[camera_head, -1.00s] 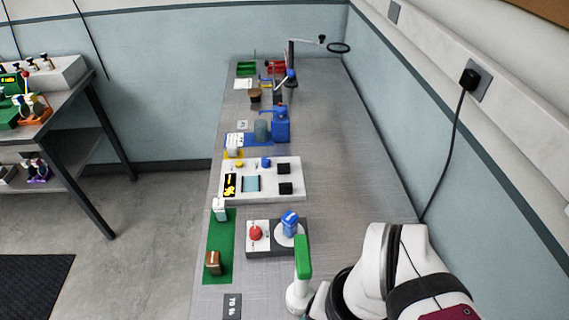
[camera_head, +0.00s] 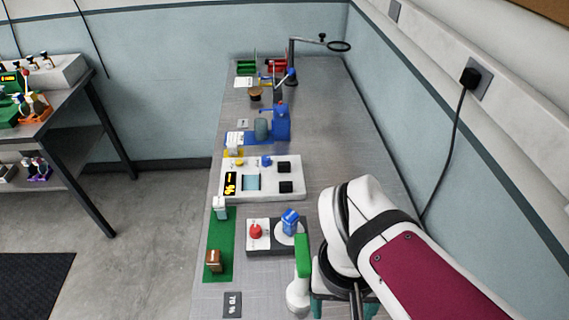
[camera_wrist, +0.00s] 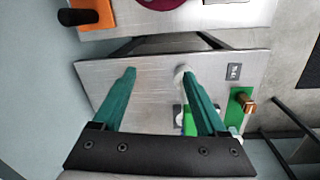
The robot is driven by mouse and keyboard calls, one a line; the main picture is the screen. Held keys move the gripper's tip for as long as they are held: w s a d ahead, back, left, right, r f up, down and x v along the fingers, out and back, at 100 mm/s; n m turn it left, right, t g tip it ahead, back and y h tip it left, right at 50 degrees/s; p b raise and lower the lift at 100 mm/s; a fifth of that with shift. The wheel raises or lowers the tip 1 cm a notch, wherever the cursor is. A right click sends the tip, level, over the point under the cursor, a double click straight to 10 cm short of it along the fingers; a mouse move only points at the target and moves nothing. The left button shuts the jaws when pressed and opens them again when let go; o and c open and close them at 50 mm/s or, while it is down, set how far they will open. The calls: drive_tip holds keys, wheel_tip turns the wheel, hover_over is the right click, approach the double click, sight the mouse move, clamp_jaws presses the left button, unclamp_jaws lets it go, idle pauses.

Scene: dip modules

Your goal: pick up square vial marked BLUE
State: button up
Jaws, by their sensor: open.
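A blue square vial (camera_head: 290,222) stands on the round white plate of a grey device (camera_head: 275,250), next to a red knob (camera_head: 255,231); its marking is too small to read. A white vial (camera_head: 220,208) and a brown vial (camera_head: 213,260) stand on a green mat (camera_head: 219,240) to the left. My gripper (camera_wrist: 157,72) is open and empty, its two teal fingers spread in the wrist view. In the head view its fingers are partly visible at the bottom edge, nearer than the device and to the right of the blue vial. The blue vial is not clear in the wrist view.
A dark label card (camera_head: 232,305) lies at the front. The bench's right side is clear.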

drive_tip(key=w+a+r+n+t+h, duration=0.1)
drive_tip(key=w+a+n+t+h, duration=0.15)
drive_tip(key=w+n, duration=0.5)
drive_tip(key=w+a+r+n+t+h, duration=0.1)
drive_tip(key=w+a+n+t+h, duration=0.25)
drive_tip(key=w, duration=0.65)
drive_tip(key=w+a+f+n+t+h, duration=0.1)
drive_tip(key=w+a+f+n, duration=0.25)
drive_tip(key=n, duration=0.35)
drive_tip(key=n+t+h, duration=0.1)
drive_tip(key=n+t, duration=0.2)
drive_tip(key=n, duration=0.8)
approach(297, 215)
drive_tip(key=x, duration=0.4)
drive_tip(key=a+f+x, duration=0.1)
drive_tip(key=x, duration=0.3)
drive_tip(key=f+x, duration=0.1)
drive_tip(key=x, duration=0.4)
drive_tip(key=shift+w+a, duration=0.1)
drive_tip(key=shift+a, duration=0.1)
clamp_jaws()
